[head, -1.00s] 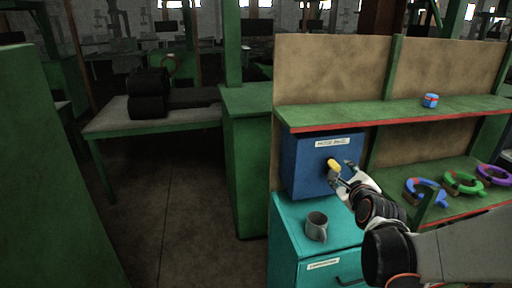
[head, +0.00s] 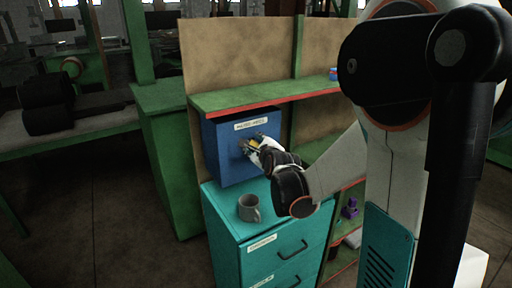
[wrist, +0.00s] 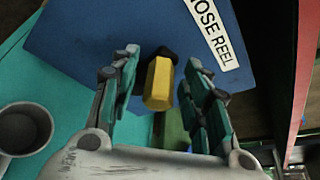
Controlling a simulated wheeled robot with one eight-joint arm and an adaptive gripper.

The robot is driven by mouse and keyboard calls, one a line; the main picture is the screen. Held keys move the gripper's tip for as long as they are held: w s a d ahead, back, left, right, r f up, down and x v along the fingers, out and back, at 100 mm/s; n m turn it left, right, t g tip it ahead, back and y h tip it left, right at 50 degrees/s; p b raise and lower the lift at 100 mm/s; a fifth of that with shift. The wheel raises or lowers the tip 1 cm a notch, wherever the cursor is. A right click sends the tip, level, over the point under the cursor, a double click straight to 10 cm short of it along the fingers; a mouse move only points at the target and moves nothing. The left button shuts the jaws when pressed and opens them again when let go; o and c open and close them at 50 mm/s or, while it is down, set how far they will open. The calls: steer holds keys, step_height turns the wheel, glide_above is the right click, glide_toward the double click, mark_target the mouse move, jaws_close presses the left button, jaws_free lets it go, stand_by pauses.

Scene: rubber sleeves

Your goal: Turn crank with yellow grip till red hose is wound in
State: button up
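A blue box (head: 214,158) with a white HOSE REEL label (wrist: 213,37) stands on the teal cabinet under the green shelf. Its crank has a yellow grip (wrist: 158,84), which also shows small in the head view (head: 255,146). My gripper (wrist: 162,60) is at the box's front, with its two fingers on either side of the yellow grip. In the wrist view the fingers are apart, with gaps showing beside the grip; it is not clamped. The gripper (head: 250,147) partly hides the crank in the head view. No red hose shows.
A grey mug (head: 249,208) stands on the teal cabinet (head: 222,205) in front of the box, close to my gripper. The red-edged green shelf (head: 245,98) runs just above. A dark roll lies on a table (head: 95,128) at left. Open floor lies left of the cabinet.

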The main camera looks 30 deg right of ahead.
jaws_close()
steer(key=shift+d+r+m+y, duration=0.1)
steer(key=shift+d+m+y, duration=0.15)
steer(key=shift+m+y, duration=0.05)
stand_by(0.5)
steer(key=shift+d+m+y+p, duration=0.35)
steer(key=shift+d+m, duration=0.15)
steer(key=shift+m, duration=0.1)
steer(key=d+f+m+y+b, duration=0.2)
steer(key=d+m+y, duration=0.3)
steer(key=m, duration=0.3)
steer(key=shift+d+f+y+b, duration=0.2)
steer(key=shift+f+y+b, duration=0.2)
steer(key=shift+f, duration=0.25)
